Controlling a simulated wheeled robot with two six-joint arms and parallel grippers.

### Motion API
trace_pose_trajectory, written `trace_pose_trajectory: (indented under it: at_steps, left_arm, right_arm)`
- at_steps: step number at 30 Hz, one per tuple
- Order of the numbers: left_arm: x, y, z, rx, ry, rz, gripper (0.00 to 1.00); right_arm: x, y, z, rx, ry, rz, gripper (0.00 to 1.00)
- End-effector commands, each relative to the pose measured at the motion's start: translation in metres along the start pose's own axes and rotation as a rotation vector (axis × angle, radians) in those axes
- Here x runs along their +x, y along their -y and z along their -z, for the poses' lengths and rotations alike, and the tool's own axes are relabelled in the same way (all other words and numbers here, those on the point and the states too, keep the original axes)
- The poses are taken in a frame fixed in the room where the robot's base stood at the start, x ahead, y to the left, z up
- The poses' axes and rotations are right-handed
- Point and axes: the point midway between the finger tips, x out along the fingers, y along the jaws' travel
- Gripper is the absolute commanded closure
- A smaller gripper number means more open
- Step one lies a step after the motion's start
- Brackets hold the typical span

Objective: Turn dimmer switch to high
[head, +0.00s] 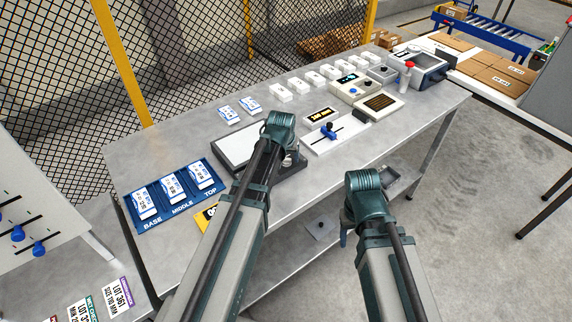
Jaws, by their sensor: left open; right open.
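A white panel (350,138) with a dark slot and a blue knob (328,131) lies on the grey workbench (400,128), right of my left gripper. It looks like the dimmer switch; I cannot read a high or low mark on it. A black label with yellow text (320,115) lies just behind it. My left gripper (290,158) points down over the bench, left of the panel and apart from the knob; my arm partly hides it. My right gripper (344,236) hangs in front of the bench's near edge, mostly hidden by its wrist. Both are open, with nothing seen in them.
A blue tray (155,222) marked BASE, MIDDLE, TOP holds white-and-blue packs at the left. A cream box with a display (347,90) and several white blocks (281,92) stand behind the panel. A red-topped bottle (406,74) stands at the back right. The bench's right front is clear.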

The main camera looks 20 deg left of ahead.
Motion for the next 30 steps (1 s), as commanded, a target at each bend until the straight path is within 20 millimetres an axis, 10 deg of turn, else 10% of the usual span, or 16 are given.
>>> trace_pose_trajectory:
  at_steps: [11,23,30]
  left_arm:
    - [0.0075,0.0001,0.0002,0.0,0.0,0.0,0.28]
    - [0.0076,0.0001,0.0001,0.0,0.0,0.0,0.98]
    - [0.0076,0.0003,0.0,0.007,0.0,-0.003,1.0]
  right_arm:
    - [0.0068,0.0006,0.0004,0.0,0.0,0.0,0.4]
    - [0.0069,0.0007,0.0004,0.0,0.0,0.0,0.4]
    - [0.0069,0.0007,0.0004,0.0,0.0,0.0,0.4]
